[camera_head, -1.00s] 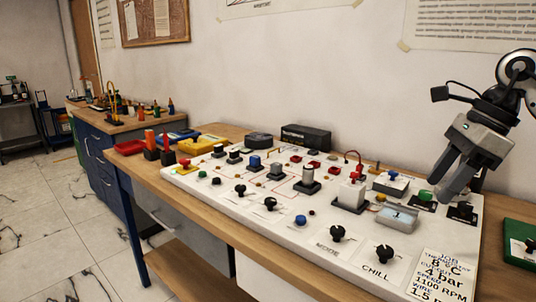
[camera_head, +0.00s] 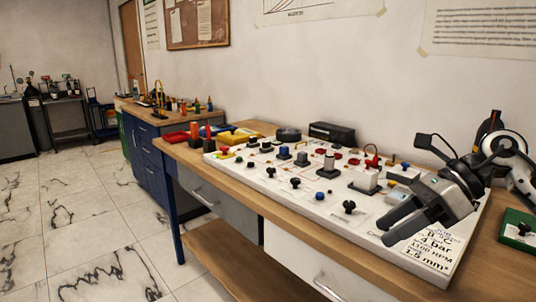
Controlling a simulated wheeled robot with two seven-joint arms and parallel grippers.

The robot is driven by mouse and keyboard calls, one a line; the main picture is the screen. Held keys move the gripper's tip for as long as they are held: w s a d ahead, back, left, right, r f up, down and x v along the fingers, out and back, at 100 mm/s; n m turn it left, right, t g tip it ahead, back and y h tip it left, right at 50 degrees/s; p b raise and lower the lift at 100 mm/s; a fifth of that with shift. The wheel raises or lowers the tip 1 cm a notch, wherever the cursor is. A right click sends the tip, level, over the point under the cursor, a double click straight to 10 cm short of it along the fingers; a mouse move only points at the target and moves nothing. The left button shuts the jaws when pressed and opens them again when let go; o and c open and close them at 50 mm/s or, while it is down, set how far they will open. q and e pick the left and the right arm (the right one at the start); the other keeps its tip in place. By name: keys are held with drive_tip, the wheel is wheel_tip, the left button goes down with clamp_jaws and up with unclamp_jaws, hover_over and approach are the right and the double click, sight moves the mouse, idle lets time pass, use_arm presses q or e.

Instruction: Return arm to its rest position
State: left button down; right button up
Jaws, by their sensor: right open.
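My right gripper (camera_head: 388,232) is at the right of the head view, at the end of the arm that comes in from the right edge. Its two dark fingers point left and down, apart and with nothing between them. It is above the front right part of the white gauge board (camera_head: 265,190) and hides some of the controls there. I cannot tell whether it touches the board. A black knob (camera_head: 349,207) stands just left of the fingertips. My left gripper is not in view.
The board, with several knobs and blocks, lies on a wooden bench (camera_head: 300,242). A green case (camera_head: 518,232) is at the right. Floor at left is clear.

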drive_tip(key=s+a+f+m+t+y, duration=0.1)
drive_tip(key=a+f+m+t+y, duration=0.1)
drive_tip(key=a+m+t+y, duration=0.45)
drive_tip(key=s+a+f+m+t+y, duration=0.2)
drive_tip(key=a+m+y, duration=0.2)
drive_tip(key=a+m, duration=0.55)
drive_tip(key=s+d+f+m+h, duration=0.2)
drive_tip(key=s+f+m+h, duration=0.2)
drive_tip(key=f+m, duration=0.4)
drive_tip(key=s+d+f+m+t+h+p, duration=0.1)
drive_tip(key=s+d+f+m+h, duration=0.2)
drive_tip(key=m, duration=0.9)
drive_tip(key=s+d+f+m+h, duration=0.2)
drive_tip(key=s+f+m+h, duration=0.4)
drive_tip(key=f, duration=0.8)
drive_tip(key=m+h, duration=0.3)
drive_tip(key=m, duration=0.2)
drive_tip(key=shift+s+d+f+h+p, duration=0.2)
drive_tip(key=shift+s+d+h+p, duration=0.1)
drive_tip(key=shift+s+d+h, duration=0.1)
drive_tip(key=shift+t, duration=0.25)
